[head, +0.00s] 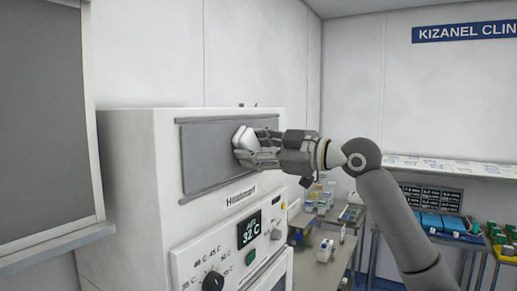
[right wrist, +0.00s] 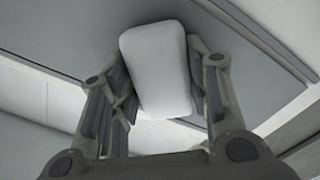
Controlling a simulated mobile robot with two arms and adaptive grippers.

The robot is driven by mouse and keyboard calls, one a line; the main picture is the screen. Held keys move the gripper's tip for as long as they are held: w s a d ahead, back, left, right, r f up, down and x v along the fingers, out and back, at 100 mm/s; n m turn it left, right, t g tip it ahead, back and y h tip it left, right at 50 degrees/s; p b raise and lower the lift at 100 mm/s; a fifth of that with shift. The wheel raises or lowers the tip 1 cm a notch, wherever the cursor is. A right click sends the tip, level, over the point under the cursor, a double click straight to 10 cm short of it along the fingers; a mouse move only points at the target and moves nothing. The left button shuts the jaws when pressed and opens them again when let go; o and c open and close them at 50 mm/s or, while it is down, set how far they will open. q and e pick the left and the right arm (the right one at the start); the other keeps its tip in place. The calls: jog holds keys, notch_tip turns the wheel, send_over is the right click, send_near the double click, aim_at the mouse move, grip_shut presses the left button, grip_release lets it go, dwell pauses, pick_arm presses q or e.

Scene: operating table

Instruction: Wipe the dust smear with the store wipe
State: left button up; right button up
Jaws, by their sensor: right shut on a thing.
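The store wipe is a white, rounded block (head: 246,138). My right gripper (head: 255,146) is shut on it and holds it at the grey panel (head: 208,160) on the upper front of the white cabinet. In the right wrist view the white wipe (right wrist: 157,70) sits between the two fingers (right wrist: 160,90), with the grey panel behind it. The wipe looks to be against the panel or very close; I cannot tell if it touches. I cannot make out a dust smear on the panel; the wipe and gripper hide part of it. My left gripper is not in view.
Below the panel the white cabinet (head: 135,150) has a display (head: 250,230) and knobs (head: 213,281). Benches with bottles (head: 325,195) and blue trays (head: 440,222) stand at the right behind my arm.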

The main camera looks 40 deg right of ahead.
jog(key=shift+s+a, duration=0.3)
jog(key=shift+a, duration=0.45)
jog(key=shift+s+a, duration=0.3)
jog(key=shift+a, duration=0.45)
jog(key=shift+s+a+p, duration=0.2)
jog(key=shift+s+a, duration=0.15)
jog(key=shift+a, duration=0.5)
jog(key=shift+s+a+p, duration=0.2)
jog(key=shift+s+a, duration=0.15)
jog(key=shift+a, duration=0.5)
jog(key=shift+d+f, duration=0.1)
jog(key=shift+s+d+f+b, duration=0.15)
jog(key=shift+s+d+b, duration=0.15)
jog(key=shift+s+b, duration=0.3)
jog(key=b, duration=0.3)
send_near(224, 152)
jog(key=shift+w+a, duration=0.25)
jog(key=shift+w, duration=0.25)
